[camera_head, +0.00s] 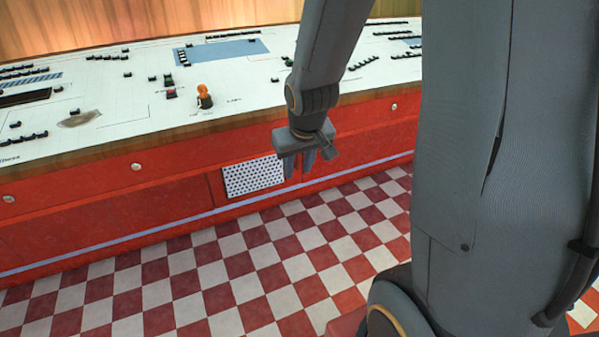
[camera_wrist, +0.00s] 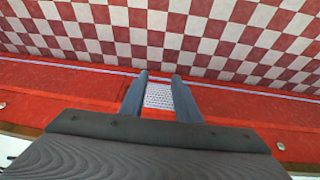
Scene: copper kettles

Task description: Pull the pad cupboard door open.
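A red counter front (camera_head: 120,203) runs across the head view. A white perforated panel (camera_head: 250,178) is set low in it. Which part is the pad cupboard door I cannot tell for sure, and I see no clear door handle. The front looks closed, with no gap showing. My gripper (camera_head: 309,163) points down in front of the counter, just right of the perforated panel in the head view. In the wrist view my gripper (camera_wrist: 159,80) has its two fingers apart, with the perforated panel (camera_wrist: 160,97) showing between them. Nothing is held.
The white countertop (camera_head: 130,95) carries many small dark controls and an orange item (camera_head: 204,95). A small round knob (camera_head: 136,167) sits on the red front, with others along it. The checkered floor (camera_head: 230,275) before the counter is clear.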

